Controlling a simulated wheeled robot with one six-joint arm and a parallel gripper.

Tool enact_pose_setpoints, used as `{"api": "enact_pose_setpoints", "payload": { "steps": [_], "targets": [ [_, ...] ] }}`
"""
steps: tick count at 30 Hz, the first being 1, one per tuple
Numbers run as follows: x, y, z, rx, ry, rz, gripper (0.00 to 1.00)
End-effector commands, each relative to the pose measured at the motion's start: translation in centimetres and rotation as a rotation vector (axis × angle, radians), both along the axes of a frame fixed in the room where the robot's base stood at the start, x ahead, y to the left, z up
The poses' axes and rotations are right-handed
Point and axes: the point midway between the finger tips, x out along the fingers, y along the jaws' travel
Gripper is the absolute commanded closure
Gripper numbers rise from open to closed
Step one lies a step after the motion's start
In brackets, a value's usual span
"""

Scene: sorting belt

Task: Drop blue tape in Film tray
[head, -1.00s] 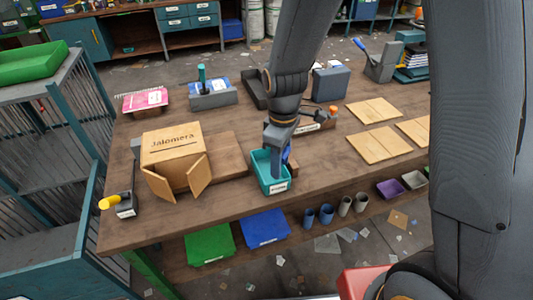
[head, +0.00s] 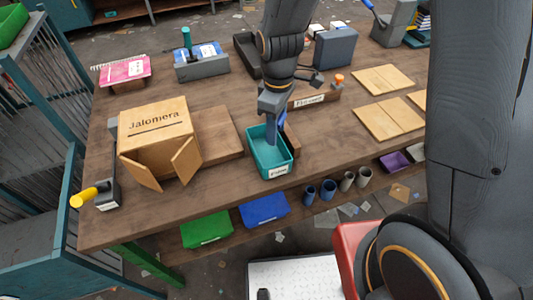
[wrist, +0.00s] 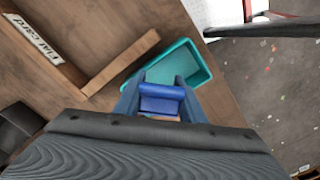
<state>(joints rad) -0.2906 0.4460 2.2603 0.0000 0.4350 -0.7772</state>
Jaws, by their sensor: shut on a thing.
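The Film tray is a small teal open bin (head: 284,164) with a white label on its front, near the front edge of the wooden table. It also shows in the wrist view (wrist: 207,72), just beyond the fingertips. My gripper (head: 272,142) points down over the tray. In the wrist view its fingers (wrist: 160,100) are shut on the blue tape (wrist: 160,104), one finger on each side. The tray floor visible there looks empty. In the head view the tape is mostly hidden by the gripper, so its exact height over the tray is unclear.
A wooden divider labelled "Flat card" (head: 312,101) stands behind the tray to the right. A wooden box marked "Jalomera" (head: 160,128) with open doors stands left. Flat wooden boards (head: 388,118) lie right. Green (head: 207,228) and blue (head: 264,209) bins sit below the table's front.

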Motion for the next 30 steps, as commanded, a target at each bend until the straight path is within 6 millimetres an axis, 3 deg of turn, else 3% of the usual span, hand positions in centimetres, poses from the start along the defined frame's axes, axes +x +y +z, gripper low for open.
{"api": "enact_pose_setpoints", "payload": {
  "steps": [5, 14, 15, 18, 30],
  "targets": [
    [0.07, -0.07, -1.65, 0.0, 0.0, -0.002, 0.91],
    [0.01, -0.13, -1.73, 0.0, 0.0, -0.003, 0.91],
    [0.01, -0.13, -1.73, 0.0, 0.0, -0.003, 0.6],
    [0.02, -0.13, -1.73, 0.0, 0.0, -0.003, 0.44],
    [0.1, -0.1, -1.22, 0.001, -0.003, -0.002, 0.42]
  ]
}}
